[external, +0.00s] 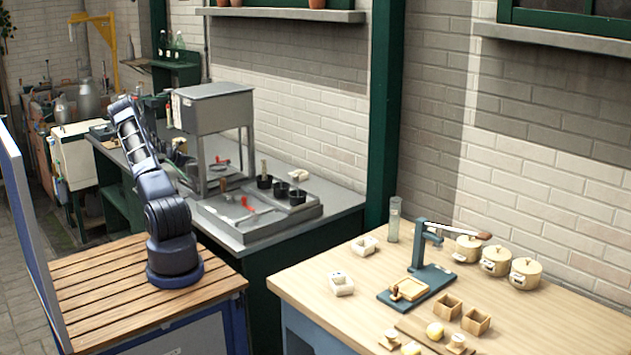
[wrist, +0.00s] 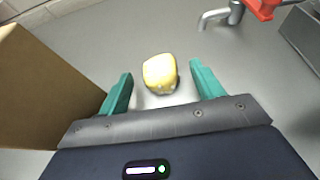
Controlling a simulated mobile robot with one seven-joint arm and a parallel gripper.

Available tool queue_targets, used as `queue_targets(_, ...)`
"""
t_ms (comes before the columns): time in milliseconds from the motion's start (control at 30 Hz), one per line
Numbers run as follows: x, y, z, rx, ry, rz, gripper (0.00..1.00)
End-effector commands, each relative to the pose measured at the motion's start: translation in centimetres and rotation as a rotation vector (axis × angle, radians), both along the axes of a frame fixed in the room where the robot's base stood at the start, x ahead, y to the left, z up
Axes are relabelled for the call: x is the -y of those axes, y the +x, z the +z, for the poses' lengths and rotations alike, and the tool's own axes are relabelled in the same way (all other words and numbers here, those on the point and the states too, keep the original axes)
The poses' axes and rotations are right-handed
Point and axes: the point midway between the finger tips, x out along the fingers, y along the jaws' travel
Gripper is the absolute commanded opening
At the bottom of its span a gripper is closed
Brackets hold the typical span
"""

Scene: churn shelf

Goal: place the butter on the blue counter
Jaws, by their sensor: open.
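The butter (wrist: 160,73), a rounded pale-yellow lump, sits on a grey surface in the wrist view. My gripper (wrist: 161,70) is open, with one teal finger to the left of the butter and one to the right. Gaps show between the butter and both fingers, so it is not held. In the external view my arm reaches over the grey counter at the back, and I cannot make out the gripper or this butter there. A wood-topped counter with a blue body (external: 302,333) stands at the front right.
A brown box-like block (wrist: 45,95) stands left of my gripper in the wrist view. A metal tap (wrist: 222,15) with a red handle is at the top right. A grey stand (external: 213,108) rises beside my arm. Pots (external: 526,273) and small boxes (external: 447,307) occupy the wooden top.

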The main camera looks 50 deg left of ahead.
Motion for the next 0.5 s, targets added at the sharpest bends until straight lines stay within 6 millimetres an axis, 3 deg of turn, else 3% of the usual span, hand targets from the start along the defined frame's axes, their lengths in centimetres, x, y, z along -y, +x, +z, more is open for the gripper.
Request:
queue_targets(167,0.1,2.2,-0.9,0.001,0.0,-0.001,0.66)
queue_targets(400,0.0,2.5,-0.9,0.001,0.001,0.001,0.66)
queue_targets(433,0.0,2.5,-0.9,0.001,0.001,0.0,0.64)
queue_targets(500,0.0,2.4,-0.9,0.001,0.001,0.0,0.51)
